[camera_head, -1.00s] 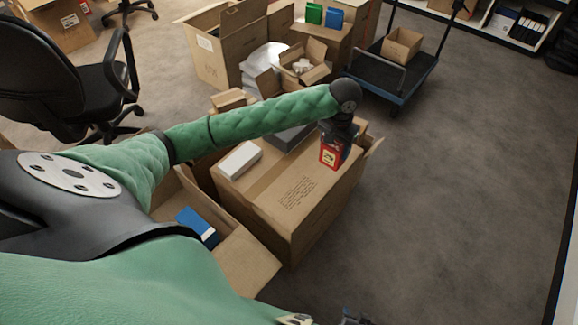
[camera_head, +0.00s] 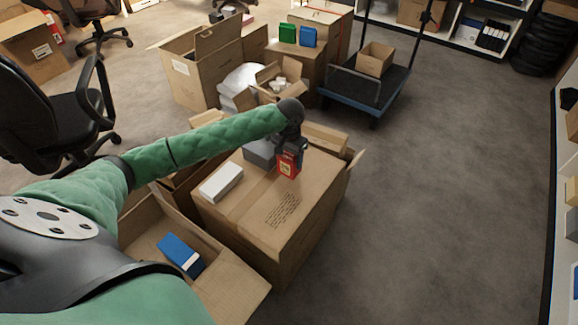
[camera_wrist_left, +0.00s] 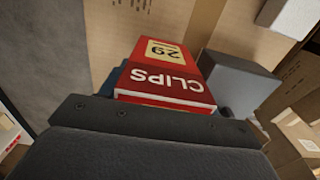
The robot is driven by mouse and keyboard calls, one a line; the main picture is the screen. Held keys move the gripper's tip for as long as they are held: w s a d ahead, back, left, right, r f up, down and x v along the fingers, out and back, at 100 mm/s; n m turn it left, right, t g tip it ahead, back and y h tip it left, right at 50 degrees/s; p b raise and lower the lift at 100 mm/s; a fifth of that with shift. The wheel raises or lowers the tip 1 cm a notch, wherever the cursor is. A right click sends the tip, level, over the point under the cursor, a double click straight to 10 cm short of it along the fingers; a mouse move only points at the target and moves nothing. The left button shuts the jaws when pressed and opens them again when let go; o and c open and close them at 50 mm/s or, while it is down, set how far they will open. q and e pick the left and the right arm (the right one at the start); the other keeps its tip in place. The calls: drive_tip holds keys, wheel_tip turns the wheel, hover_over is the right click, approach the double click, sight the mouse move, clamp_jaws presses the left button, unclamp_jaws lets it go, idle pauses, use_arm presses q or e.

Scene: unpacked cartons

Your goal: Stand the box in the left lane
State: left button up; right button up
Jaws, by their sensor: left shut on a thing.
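The box is a red carton marked CLIPS and 29 (camera_head: 288,166), also large in the left wrist view (camera_wrist_left: 165,84). My left gripper (camera_head: 292,148) is shut on it, above the back part of the big cardboard carton's top (camera_head: 245,225). I cannot tell whether the box touches that top. A grey box (camera_head: 258,153) stands just left of it in the head view, and right of it in the wrist view (camera_wrist_left: 238,86). A white box (camera_head: 221,182) lies farther left on the carton. No marked lane is clear to see. My right gripper is out of view.
An open carton with a blue box (camera_head: 180,252) stands at the front left of the big carton. Open cartons (camera_head: 200,75) and a blue trolley (camera_head: 368,92) are behind. An office chair (camera_head: 70,110) stands left. The floor at right is clear.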

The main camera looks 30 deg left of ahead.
sight(289, 166)
use_arm(q)
drive_tip(key=shift+f, duration=2)
drive_tip(key=o, duration=1.1)
drive_tip(key=shift+f, duration=0.15)
